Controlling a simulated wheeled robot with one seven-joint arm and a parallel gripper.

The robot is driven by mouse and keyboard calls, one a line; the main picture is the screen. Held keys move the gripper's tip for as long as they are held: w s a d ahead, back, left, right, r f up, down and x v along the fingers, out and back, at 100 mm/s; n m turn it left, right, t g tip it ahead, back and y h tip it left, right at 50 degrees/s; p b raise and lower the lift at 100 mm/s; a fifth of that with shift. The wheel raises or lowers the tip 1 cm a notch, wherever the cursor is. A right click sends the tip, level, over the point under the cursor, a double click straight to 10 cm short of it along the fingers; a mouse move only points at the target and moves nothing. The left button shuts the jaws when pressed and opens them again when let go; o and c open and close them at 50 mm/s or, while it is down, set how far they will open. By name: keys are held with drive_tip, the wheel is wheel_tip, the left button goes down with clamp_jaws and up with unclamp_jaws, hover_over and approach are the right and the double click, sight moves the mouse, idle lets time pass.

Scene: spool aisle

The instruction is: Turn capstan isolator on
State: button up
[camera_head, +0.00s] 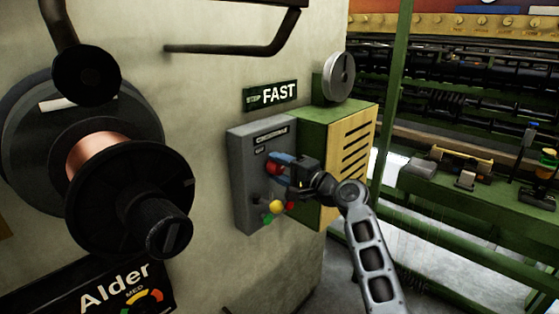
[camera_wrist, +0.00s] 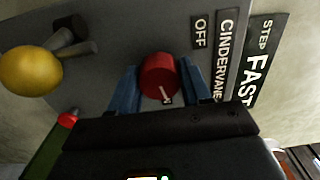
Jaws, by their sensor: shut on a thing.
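A grey control box (camera_head: 243,185) is mounted on the pale wall. Its plate (camera_wrist: 225,45) appears to read CINDERVANE, and a smaller plate beside it reads OFF (camera_wrist: 200,32). A red rotary knob (camera_wrist: 159,75) with a white pointer mark sits on the box face below the plates. It also shows in the head view (camera_head: 272,169). My gripper (camera_head: 281,167) has its blue fingers on both sides of the red knob, shut on it. In the wrist view the white mark points toward the gripper's black body. No plate with the word capstan is legible.
Below the knob are a yellow knob (camera_head: 277,206), a small green button and a small red one. A green cabinet with a yellow slatted face (camera_head: 347,160) adjoins at right. A STEP FAST sign (camera_head: 270,95) hangs above. A copper wire spool (camera_head: 97,155) protrudes at left.

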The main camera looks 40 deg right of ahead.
drive_tip(key=shift+m+p, duration=0.75)
drive_tip(key=shift+m, duration=0.45)
drive_tip(key=o, duration=1.1)
drive_tip(key=shift+c, duration=0.2)
drive_tip(key=s+b, duration=0.1)
drive_tip(key=s, duration=0.6)
drive_tip(key=shift+s+d, duration=0.15)
drive_tip(key=shift+s, duration=0.25)
